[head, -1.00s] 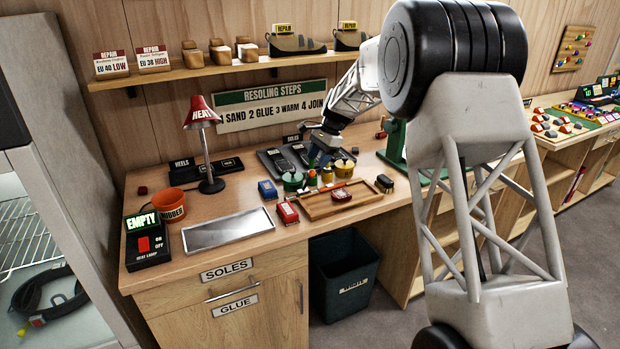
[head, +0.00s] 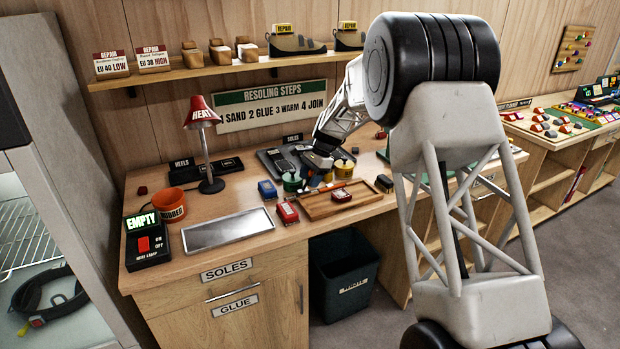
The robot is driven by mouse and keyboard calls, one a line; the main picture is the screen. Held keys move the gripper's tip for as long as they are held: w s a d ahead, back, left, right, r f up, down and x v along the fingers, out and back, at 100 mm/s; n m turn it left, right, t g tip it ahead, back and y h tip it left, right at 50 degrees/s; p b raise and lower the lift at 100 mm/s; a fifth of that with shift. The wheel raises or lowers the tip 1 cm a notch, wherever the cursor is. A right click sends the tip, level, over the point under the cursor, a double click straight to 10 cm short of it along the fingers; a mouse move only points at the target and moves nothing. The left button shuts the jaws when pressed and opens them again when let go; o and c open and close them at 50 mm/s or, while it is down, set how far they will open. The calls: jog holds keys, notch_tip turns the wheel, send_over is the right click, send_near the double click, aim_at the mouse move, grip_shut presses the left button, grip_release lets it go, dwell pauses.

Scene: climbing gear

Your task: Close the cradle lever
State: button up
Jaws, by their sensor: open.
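A green stand (head: 384,154), likely the cradle, is on the bench behind my arm. Only small green parts of it show, and I cannot make out its lever or the lever's position. My gripper (head: 316,172) is low over the bench, left of the green stand, among the small pots and just behind the wooden tray. It is open. The fingertips are small and partly lost against the pots, and I see nothing held in them.
A red box (head: 287,212) and a metal plate (head: 228,230) lie in front. A heat lamp (head: 202,118) stands left.

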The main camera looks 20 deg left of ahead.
jog(key=shift+c, duration=0.5)
grip_shut()
